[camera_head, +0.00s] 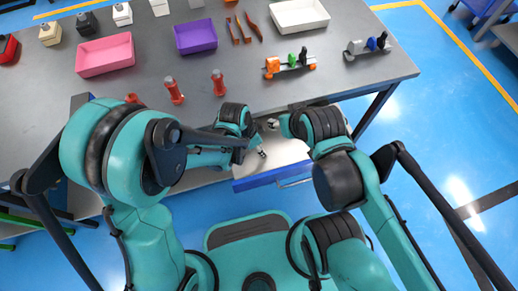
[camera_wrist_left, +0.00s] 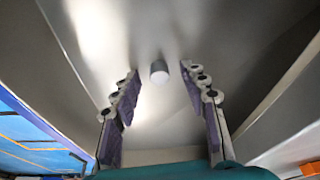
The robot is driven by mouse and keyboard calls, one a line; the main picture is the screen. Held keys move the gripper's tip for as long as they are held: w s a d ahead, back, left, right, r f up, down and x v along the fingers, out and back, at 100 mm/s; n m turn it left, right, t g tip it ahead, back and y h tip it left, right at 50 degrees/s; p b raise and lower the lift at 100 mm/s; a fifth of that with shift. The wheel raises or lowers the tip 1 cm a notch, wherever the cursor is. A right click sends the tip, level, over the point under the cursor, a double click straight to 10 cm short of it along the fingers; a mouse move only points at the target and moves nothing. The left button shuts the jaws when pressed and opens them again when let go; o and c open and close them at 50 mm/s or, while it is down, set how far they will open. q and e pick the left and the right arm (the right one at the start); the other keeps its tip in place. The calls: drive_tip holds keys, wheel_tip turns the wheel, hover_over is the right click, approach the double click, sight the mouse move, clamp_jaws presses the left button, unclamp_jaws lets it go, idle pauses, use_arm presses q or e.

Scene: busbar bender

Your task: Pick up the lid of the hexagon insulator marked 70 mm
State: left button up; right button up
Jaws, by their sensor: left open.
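In the left wrist view a small grey cylindrical piece (camera_wrist_left: 159,73) stands in the metal drawer; it may be the lid, but no 70 mm marking can be read. My left gripper (camera_wrist_left: 160,84) is open, with its two purple-padded fingers on either side of the view and the grey piece between their tips, apart from both. In the head view my left gripper (camera_head: 262,153) is over the open drawer (camera_head: 286,151). My right gripper (camera_head: 272,124) is near the table's front edge by the drawer; its fingers are too small and hidden to judge.
The drawer has a blue front (camera_head: 273,179). Drawer walls are close around the left gripper.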

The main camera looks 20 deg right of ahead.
use_arm(q)
drive_tip(key=c, duration=0.9)
drive_tip(key=shift+r, duration=0.1)
drive_tip(key=r+p, duration=0.1)
drive_tip(key=r, duration=0.1)
drive_tip(key=s+r+p, duration=0.1)
drive_tip(key=r+p, duration=0.1)
drive_tip(key=r, duration=0.1)
drive_tip(key=shift+s+d, duration=0.1)
drive_tip(key=shift+d, duration=0.05)
drive_tip(key=s+d+r+p, duration=0.1)
drive_tip(key=s+r, duration=0.1)
drive_tip(key=s, duration=0.1)
drive_tip(key=s+r+p, duration=0.1)
drive_tip(key=s+r, duration=0.1)
drive_tip(key=s, duration=0.1)
drive_tip(key=s+d+r+p, duration=0.1)
drive_tip(key=s+r, duration=0.1)
drive_tip(key=s, duration=0.2)
drive_tip(key=shift+d, duration=0.35)
